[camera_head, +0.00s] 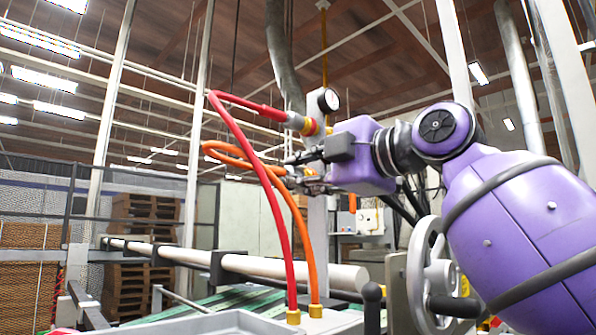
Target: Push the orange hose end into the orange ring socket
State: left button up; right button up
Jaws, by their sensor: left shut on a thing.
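The orange hose (306,240) rises from a brass fitting at the lower middle, bends over at the left and runs back right to my left gripper (292,171). That gripper is shut on the hose near its end. The fingers hide the tip. An orange ring (310,126) shows on the grey fitting block beside a round gauge (329,100), above the gripper. The hose end is below the ring and apart from it. Whether the ring's opening is free is too small to tell. My right gripper is not in view.
A red hose (245,150) arches up beside the orange one and meets the fitting block close to the ring. A grey handwheel (428,275) stands below my arm. A long pale roller (290,270) crosses behind the hoses. Stacked pallets (140,240) stand at the far left.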

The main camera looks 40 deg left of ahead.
pick_arm(q)
jog(key=o, duration=0.7)
jog(key=shift+w, duration=0.2)
jog(key=shift+s, duration=0.1)
jog(key=shift+c, duration=0.7)
jog(key=shift+d, duration=0.1)
